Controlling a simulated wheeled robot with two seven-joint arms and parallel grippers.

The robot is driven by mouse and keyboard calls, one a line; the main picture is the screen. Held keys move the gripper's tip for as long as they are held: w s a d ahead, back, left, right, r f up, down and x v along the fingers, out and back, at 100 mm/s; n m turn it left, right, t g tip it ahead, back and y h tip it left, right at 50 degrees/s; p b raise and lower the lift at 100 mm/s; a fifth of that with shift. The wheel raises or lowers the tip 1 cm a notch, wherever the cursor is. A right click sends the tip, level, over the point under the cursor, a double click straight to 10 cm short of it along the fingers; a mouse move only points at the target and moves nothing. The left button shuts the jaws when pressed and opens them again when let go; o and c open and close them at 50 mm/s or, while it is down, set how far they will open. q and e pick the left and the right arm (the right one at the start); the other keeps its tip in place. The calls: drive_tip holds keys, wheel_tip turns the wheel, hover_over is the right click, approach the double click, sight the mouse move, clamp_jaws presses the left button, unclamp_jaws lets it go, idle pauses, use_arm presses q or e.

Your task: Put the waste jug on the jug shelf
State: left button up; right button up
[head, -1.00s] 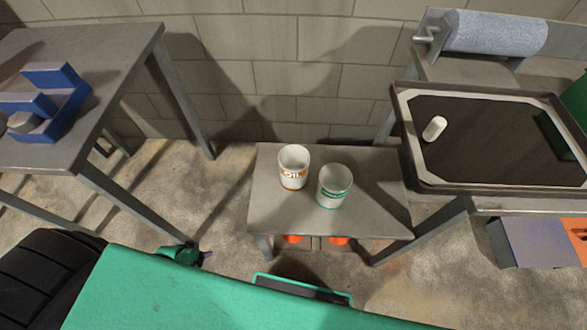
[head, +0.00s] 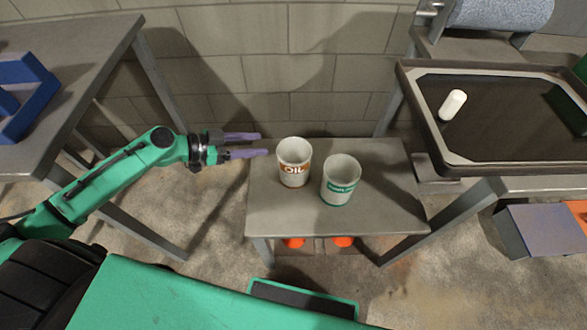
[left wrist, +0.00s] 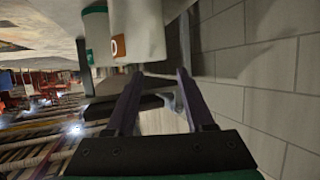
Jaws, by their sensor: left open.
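Two white open-topped jugs stand upright on a small grey table (head: 268,215). The left jug (head: 293,153) has an orange label reading "OIL". The right jug (head: 341,172) has a teal label too small to read. I cannot tell which is the waste jug, and no shelf is clearly marked as the jug shelf. My left gripper (head: 264,144) is open and empty, its purple fingers just left of the oil jug and pointing at it. In the left wrist view the oil jug (left wrist: 138,40) is beyond the fingertips, with the teal-labelled jug (left wrist: 97,38) beside it. My right gripper is out of view.
At right, a dark tray (head: 500,125) holds a white cylinder (head: 453,104). A blue paper roll (head: 500,12) sits behind it. Orange items (head: 342,241) show beneath the small table. A block wall closes the back.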

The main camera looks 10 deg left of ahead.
sight(296, 141)
use_arm(q)
drive_tip(key=x, duration=0.5)
drive_tip(key=p+x, duration=0.1)
drive_tip(key=x, duration=0.3)
drive_tip(key=shift+w+d+r+p, duration=0.1)
drive_tip(key=shift+w+d+p, duration=0.2)
drive_tip(key=shift+d, duration=0.05)
drive_tip(key=shift+w+d+f, duration=0.25)
drive_tip(key=shift+d+f, duration=0.05)
drive_tip(key=shift+s, duration=0.1)
clamp_jaws()
idle(0.4)
